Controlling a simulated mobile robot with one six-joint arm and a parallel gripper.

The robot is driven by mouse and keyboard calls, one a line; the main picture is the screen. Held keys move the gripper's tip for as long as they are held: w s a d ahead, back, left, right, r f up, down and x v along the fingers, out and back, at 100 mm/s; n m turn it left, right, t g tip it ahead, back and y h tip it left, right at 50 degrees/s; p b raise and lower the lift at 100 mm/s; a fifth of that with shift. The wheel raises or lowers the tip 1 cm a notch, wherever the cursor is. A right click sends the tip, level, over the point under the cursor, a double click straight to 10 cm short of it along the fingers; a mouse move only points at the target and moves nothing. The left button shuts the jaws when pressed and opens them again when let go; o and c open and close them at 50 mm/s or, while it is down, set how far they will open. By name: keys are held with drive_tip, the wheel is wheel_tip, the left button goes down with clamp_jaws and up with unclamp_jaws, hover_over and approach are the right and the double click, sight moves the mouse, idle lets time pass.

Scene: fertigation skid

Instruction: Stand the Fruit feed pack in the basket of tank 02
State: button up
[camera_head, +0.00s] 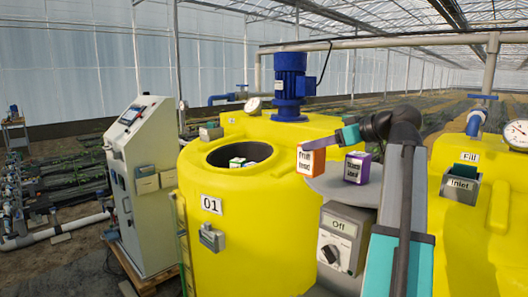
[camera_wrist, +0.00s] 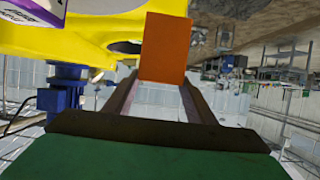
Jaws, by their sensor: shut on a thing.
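My gripper (camera_wrist: 158,90) is shut on the orange Fruit feed pack (camera_head: 311,160), which also shows between the fingers in the wrist view (camera_wrist: 165,48). In the head view the pack is held up in front of tank 01, just left of a purple pack (camera_head: 357,167), its label facing the camera. Tank 01 (camera_head: 215,255) is yellow, marked 01, with a round open mouth holding packs. Another yellow tank (camera_head: 472,235) stands at the right, partly behind my arm; its number is not visible, so I cannot tell whether it is tank 02. No basket of tank 02 can be made out.
The purple pack stands on a grey round shelf (camera_head: 325,187) above a control box marked Off (camera_head: 342,238). A blue motor (camera_head: 291,82) rises behind tank 01. A grey Inlet box (camera_head: 460,189) and gauge (camera_head: 516,134) are at the right. A control cabinet (camera_head: 146,185) stands left.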

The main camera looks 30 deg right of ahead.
drive_tip(key=w+a+f+n+g+y, duration=0.1)
drive_tip(key=w+a+f, duration=0.35)
drive_tip(key=a, duration=0.25)
drive_tip(key=w+a+f+n+y, duration=0.25)
drive_tip(key=w+a, duration=0.25)
drive_tip(key=a, duration=0.3)
drive_tip(key=w+a+f+n+g+y, duration=0.1)
drive_tip(key=w+a+f, duration=0.4)
drive_tip(key=a, duration=0.2)
drive_tip(key=w+a+f+m+t+h, duration=0.15)
drive_tip(key=w+a+f, duration=0.25)
drive_tip(key=a+f, duration=0.65)
drive_tip(key=w+a+f+m+h, duration=0.2)
drive_tip(key=w+a+f, duration=0.1)
drive_tip(key=a+f, duration=0.8)
drive_tip(key=w+d+r+m+t+h, duration=0.1)
drive_tip(key=w+d+r+m+h, duration=0.1)
drive_tip(key=d+r+m+h, duration=0.1)
drive_tip(key=shift+w+d+r+m+h, duration=0.2)
drive_tip(key=shift+d+r+m+h, duration=0.3)
drive_tip(key=shift+r, duration=0.45)
